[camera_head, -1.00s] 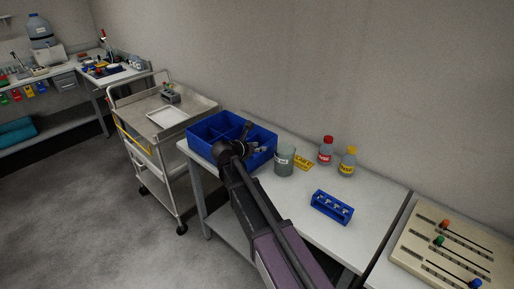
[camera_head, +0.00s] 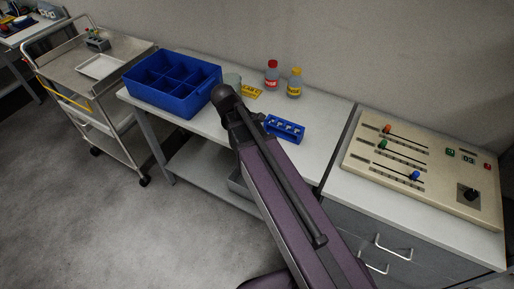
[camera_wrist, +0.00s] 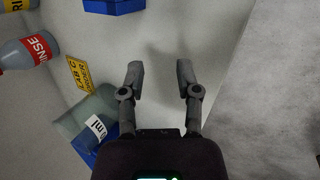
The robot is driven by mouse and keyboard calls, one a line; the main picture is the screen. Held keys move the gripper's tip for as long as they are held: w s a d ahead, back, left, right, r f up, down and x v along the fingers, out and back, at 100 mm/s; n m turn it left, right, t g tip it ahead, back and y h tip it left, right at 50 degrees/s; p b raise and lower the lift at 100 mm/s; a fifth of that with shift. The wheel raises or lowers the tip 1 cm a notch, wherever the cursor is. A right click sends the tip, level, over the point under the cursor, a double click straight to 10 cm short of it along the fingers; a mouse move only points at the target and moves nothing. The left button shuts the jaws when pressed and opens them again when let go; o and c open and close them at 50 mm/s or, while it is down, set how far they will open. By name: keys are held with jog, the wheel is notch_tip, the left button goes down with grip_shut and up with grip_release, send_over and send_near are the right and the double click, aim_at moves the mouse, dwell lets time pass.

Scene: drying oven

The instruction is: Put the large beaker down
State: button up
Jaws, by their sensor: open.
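A blue rack (camera_head: 284,129) sits to the right. A control panel (camera_head: 425,175) fills the right table. A cart (camera_head: 75,85) stands left.

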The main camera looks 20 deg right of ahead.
jog(key=s+f+m+g+y, duration=0.2)
jog(key=s+m+y, duration=0.2)
jog(key=s+m, duration=0.6)
jog(key=shift+s+d+y, duration=0.4)
jog(key=shift+s, duration=0.05)
jog(key=shift+w, duration=0.1)
jog(key=w+r+m+t+h, duration=0.1)
jog(key=w+h, duration=0.1)
jog(key=w, duration=0.1)
jog(key=w+m+t+h, duration=0.1)
jog(key=w+m, duration=0.1)
jog(key=w, duration=0.1)
jog(key=w+r+m+t+h, duration=0.1)
jog(key=w+m+h, duration=0.1)
jog(key=w, duration=0.2)
jog(key=shift+a+r+h, duration=0.15)
jog(key=shift+r+h, duration=0.15)
jog(key=w+a+r+m+t+h, duration=0.1)
jog(key=w+a+r+t, duration=0.1)
jog(key=w, duration=0.1)
jog(key=w+a+r+m+t+h, duration=0.1)
jog(key=w+a+r+t, duration=0.1)
jog(key=w+a+r, duration=0.1)
jog(key=w+a+r+m+t+h, duration=0.1)
jog(key=w+a+r+t, duration=0.1)
jog(key=w+r, duration=0.1)
jog(key=shift+w+a+r+m+h, duration=0.2)
jog(key=shift+w+a+m+h, duration=0.2)
jog(key=shift+w, duration=0.15)
